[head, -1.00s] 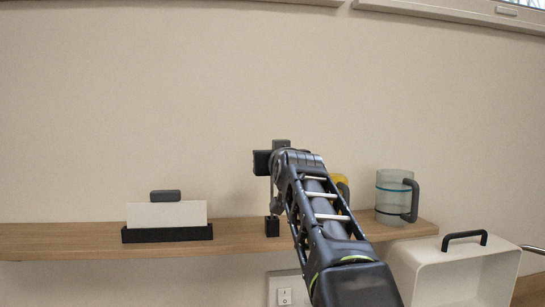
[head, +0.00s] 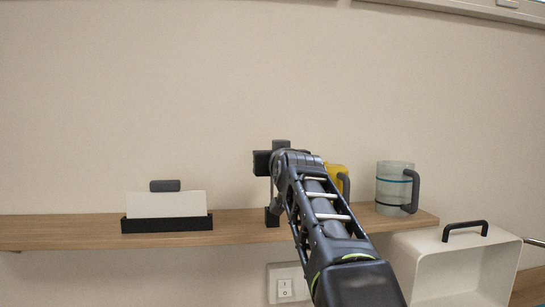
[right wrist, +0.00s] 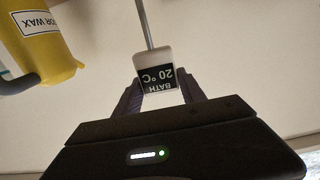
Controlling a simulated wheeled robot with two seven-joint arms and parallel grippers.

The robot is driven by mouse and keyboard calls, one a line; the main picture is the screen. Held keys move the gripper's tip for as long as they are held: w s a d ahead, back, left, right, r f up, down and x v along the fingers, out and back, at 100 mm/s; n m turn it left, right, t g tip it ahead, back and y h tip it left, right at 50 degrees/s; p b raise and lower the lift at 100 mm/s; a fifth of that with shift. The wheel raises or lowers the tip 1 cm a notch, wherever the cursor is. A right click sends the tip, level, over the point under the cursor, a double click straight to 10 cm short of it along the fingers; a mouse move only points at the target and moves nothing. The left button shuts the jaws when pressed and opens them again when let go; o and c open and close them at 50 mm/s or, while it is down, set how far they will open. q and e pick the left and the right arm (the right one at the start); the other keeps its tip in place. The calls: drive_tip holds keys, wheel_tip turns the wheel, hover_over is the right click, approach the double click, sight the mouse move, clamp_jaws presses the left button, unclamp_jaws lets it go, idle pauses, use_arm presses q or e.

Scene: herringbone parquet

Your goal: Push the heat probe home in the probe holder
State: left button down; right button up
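The probe holder (head: 272,218) is a small black upright block on the wooden shelf. The heat probe has a head (right wrist: 157,73) with a pale casing and a black label reading "BATH 20 °C", upside down in the right wrist view. Its thin metal rod (head: 271,190) runs down to the top of the holder in the head view; how deep its tip sits is hidden. My right gripper (right wrist: 160,92) has a finger against each side of the probe head and appears shut on it. The rod looks close to upright. My left gripper is not in view.
A yellow jug (head: 335,174), marked with "OR WAX", stands partly behind my right arm. A clear mug (head: 392,188) stands right of it. A black holder (head: 166,224) with a white sheet is at left. A white bin (head: 404,262) is below right; a light switch (head: 284,288) is under the shelf.

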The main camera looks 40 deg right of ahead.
drive_tip(key=o, duration=0.4)
drive_tip(key=shift+o, duration=0.2)
drive_tip(key=b+v, duration=0.4)
drive_tip(key=v, duration=0.3)
drive_tip(key=shift+s+a+b, duration=0.15)
drive_tip(key=shift+s+b, duration=0.25)
idle(0.6)
